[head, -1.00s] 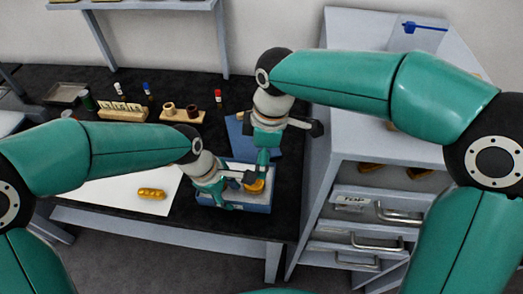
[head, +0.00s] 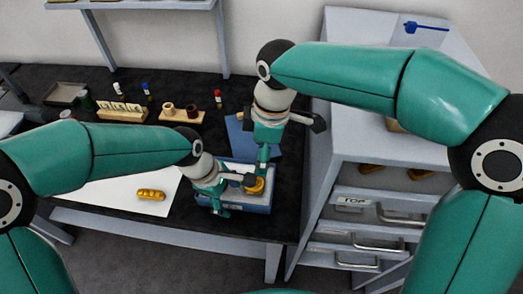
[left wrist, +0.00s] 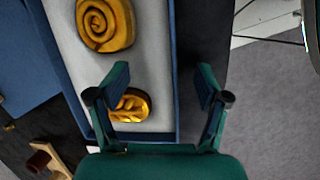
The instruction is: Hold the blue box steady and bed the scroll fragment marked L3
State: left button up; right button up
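The blue box (head: 262,208) with a pale inside stands at the table's front right. It fills much of the left wrist view (left wrist: 175,90). My left gripper (head: 235,195) is open at its front wall, one finger inside and one outside, with gaps at the wall (left wrist: 163,85). A gold scroll-carved fragment (left wrist: 105,24) lies in the box; it also shows in the head view (head: 257,186). A second gold piece (left wrist: 132,105) is partly hidden by my left finger. My right gripper (head: 262,160) points down beside the gold fragment; its fingertips are unclear. No L3 mark is readable.
Another gold piece (head: 151,194) lies on white paper (head: 110,195) at left. A blue panel (head: 236,128) lies behind the box. Wooden stands (head: 122,112) and small bottles are further back. A drawer cabinet (head: 345,180) stands close on the right.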

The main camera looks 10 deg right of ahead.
pick_arm(q)
jog(key=shift+r, duration=0.25)
